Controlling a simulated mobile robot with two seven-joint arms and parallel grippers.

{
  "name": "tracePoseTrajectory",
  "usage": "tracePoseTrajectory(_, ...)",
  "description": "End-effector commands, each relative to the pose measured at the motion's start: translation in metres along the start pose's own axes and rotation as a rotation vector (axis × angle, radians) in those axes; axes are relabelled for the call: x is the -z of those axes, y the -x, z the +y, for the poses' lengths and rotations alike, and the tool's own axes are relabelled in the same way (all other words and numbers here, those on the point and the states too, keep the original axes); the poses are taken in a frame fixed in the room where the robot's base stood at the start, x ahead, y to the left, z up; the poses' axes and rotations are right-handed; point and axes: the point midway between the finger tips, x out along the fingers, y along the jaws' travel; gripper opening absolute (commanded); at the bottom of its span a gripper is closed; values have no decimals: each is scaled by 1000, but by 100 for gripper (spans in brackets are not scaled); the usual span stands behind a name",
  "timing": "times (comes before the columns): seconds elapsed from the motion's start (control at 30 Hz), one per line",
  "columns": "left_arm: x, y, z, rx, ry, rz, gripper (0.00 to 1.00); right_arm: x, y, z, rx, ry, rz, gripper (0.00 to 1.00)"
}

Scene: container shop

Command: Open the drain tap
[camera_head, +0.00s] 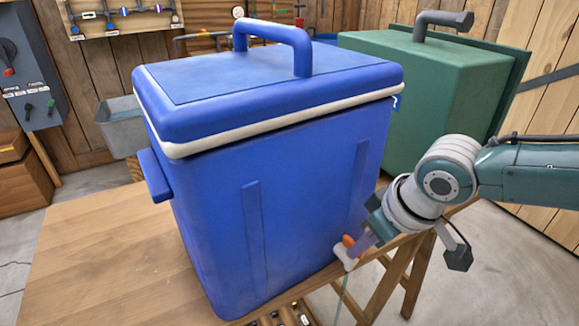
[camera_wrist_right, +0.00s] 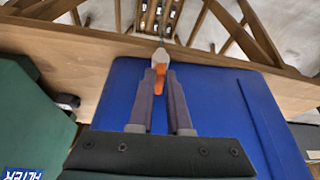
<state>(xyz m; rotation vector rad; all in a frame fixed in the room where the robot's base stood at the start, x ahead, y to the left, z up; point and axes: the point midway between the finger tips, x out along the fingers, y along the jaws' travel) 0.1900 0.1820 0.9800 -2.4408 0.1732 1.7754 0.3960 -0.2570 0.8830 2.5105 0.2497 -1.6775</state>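The drain tap is a white spout (camera_head: 345,258) with an orange lever (camera_head: 348,241) low on the blue cool box (camera_head: 280,190), near its right corner. In the right wrist view the white spout (camera_wrist_right: 161,56) points away, and the orange lever (camera_wrist_right: 160,78) lies between my fingers. My right gripper (camera_head: 356,246) is at the tap. Its two fingertips (camera_wrist_right: 161,73) are parted, one on each side of the lever; I cannot tell whether they press on it. My left gripper is not in view.
The box stands on a wooden table (camera_head: 90,250) with a clear left part. A green box (camera_head: 440,95) is close behind my right arm. A grey bin (camera_head: 122,125) is at the left. A slatted wooden piece (camera_head: 285,318) lies below the front edge.

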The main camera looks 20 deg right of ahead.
Motion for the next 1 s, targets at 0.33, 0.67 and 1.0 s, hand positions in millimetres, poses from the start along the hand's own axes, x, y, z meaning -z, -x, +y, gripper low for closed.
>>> tracePoseTrajectory(0.33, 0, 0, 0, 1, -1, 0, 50, 0, 0, 0, 0, -2, -1, 44)
tracePoseTrajectory(0.67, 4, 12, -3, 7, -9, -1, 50, 1, 22, 0, 2, -1, -1, 44)
tracePoseTrajectory(1.0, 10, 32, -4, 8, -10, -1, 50, 1, 83, 0, 0, -1, 0, 44)
